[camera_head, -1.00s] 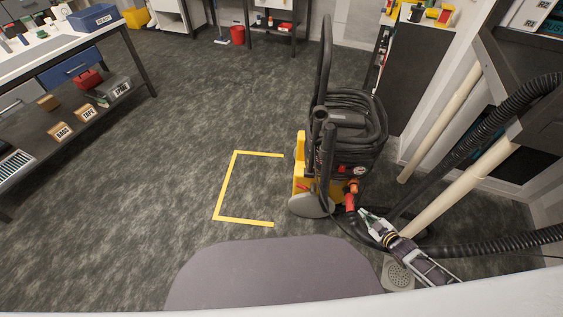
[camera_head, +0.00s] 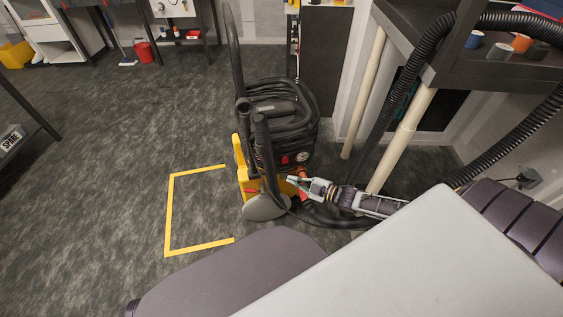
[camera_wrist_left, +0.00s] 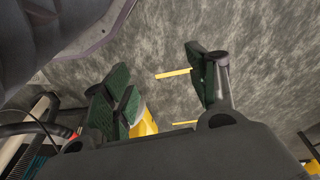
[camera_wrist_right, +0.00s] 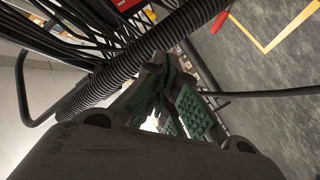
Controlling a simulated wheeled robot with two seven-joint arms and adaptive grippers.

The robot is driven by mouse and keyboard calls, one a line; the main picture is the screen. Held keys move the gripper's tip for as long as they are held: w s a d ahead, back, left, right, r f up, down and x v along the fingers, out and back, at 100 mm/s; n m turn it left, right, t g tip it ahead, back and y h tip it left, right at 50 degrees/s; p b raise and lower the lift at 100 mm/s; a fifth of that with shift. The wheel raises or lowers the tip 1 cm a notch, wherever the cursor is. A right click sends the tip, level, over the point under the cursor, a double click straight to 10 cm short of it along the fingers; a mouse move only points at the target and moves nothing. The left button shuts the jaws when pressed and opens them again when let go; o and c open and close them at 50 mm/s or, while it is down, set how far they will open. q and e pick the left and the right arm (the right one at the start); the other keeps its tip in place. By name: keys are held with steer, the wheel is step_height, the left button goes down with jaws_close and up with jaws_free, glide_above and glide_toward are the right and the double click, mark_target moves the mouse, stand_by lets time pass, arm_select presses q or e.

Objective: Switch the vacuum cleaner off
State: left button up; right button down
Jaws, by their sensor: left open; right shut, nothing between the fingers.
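The vacuum cleaner (camera_head: 262,130) stands upright on the floor, mid-picture in the head view. It has a black drum with hose coiled on top and a yellow base. A small red switch (camera_head: 284,159) shows on its front beside a round dial (camera_head: 302,157). My right gripper (camera_head: 291,180) is shut and empty, tips just below the switch and near the orange hose fitting; contact cannot be told. In the right wrist view its fingers (camera_wrist_right: 165,100) are together, close to a black ribbed hose. My left gripper (camera_wrist_left: 160,92) is open and empty over the floor.
A ribbed hose (camera_head: 405,80) and pale pipes (camera_head: 400,140) rise right of the cleaner. A dark shelf unit (camera_head: 480,72) holding small cups stands at right. Yellow tape (camera_head: 169,210) marks open floor left of the cleaner. My own base fills the foreground.

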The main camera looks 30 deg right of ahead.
mark_target(287, 163)
arm_select(q)
steer(key=shift+r, duration=0.25)
arm_select(e)
steer(key=shift+w+a+r, duration=0.15)
steer(key=shift+a+r, duration=0.1)
steer(key=shift+a, duration=0.1)
arm_select(q)
steer(key=shift+w+r+b, duration=0.1)
steer(key=shift+r+b, duration=0.05)
steer(key=shift+b, duration=0.2)
arm_select(e)
steer(key=shift+w+d, duration=0.1)
steer(key=shift+w, duration=0.15)
arm_select(q)
steer(key=shift+d+r+t+h+b, duration=0.6)
steer(key=shift+d+r+t+b, duration=0.35)
steer(key=shift+r+b, duration=1.6)
steer(key=shift+t+h, duration=0.25)
steer(key=shift+h, duration=0.15)
steer(key=shift+s+b+x, duration=0.2)
steer(key=shift+b+x, duration=0.5)
steer(key=shift+x, duration=0.75)
steer(key=shift+s+b+x, duration=0.15)
steer(key=shift+b+x, duration=0.5)
steer(key=shift+x, duration=0.75)
arm_select(e)
steer(key=w+d+f, duration=0.1)
steer(key=w+d, duration=0.1)
steer(key=w, duration=0.6)
steer(key=shift+f, duration=0.2)
